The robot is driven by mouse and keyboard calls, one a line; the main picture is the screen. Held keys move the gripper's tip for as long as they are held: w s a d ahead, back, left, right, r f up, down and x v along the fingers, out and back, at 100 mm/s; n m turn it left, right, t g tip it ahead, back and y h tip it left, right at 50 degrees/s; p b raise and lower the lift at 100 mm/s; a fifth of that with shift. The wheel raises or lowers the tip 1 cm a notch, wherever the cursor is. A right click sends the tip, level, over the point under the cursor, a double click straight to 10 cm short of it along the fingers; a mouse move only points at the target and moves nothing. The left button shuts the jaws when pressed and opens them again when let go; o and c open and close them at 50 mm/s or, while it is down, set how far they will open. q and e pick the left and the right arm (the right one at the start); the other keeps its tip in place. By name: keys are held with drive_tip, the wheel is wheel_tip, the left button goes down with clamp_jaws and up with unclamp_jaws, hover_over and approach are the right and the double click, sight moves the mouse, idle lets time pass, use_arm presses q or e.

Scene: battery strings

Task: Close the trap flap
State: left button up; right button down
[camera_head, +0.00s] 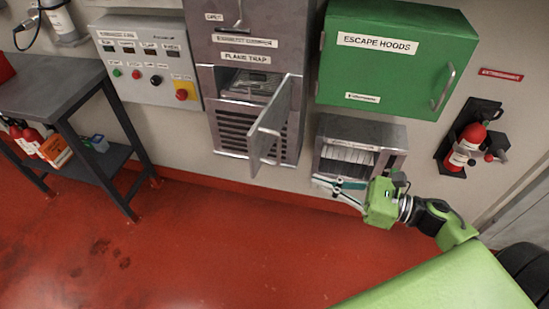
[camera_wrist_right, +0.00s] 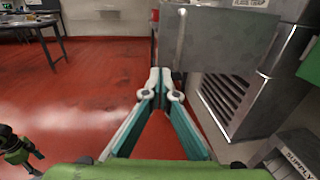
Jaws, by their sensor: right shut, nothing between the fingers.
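The trap flap (camera_head: 274,125) is a grey metal door that stands open, swung outward from the flame trap cabinet (camera_head: 231,146). Behind it the opening of the flame trap (camera_head: 247,84) shows. In the right wrist view the flap (camera_wrist_right: 226,42) fills the upper middle, with its vertical bar handle (camera_wrist_right: 181,38) at the left edge. My right gripper (camera_head: 316,181) is shut and empty, in front of the cabinet, right of and lower than the flap. In the right wrist view its fingertips (camera_wrist_right: 161,73) point toward the flap's lower edge. Contact cannot be told. My left gripper is not identifiable.
A green escape hoods box (camera_head: 395,65) hangs to the right, above a grey open supply box (camera_head: 362,130) near my right gripper. A control panel (camera_head: 148,65) and a dark table (camera_head: 55,86) stand left. The red floor (camera_head: 210,240) in front is clear.

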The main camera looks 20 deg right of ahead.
sight(253, 163)
drive_tip(key=p+x, duration=0.1)
drive_tip(key=x, duration=0.3)
drive_tip(key=p+x, duration=0.2)
drive_tip(key=x, duration=0.2)
drive_tip(key=p+x, duration=0.2)
drive_tip(key=x, duration=0.3)
drive_tip(key=shift+a+r, duration=0.2)
drive_tip(key=shift+r, duration=0.15)
drive_tip(key=shift+w+a+f, duration=0.2)
drive_tip(key=shift+w+a, duration=0.05)
drive_tip(key=shift+a, duration=0.1)
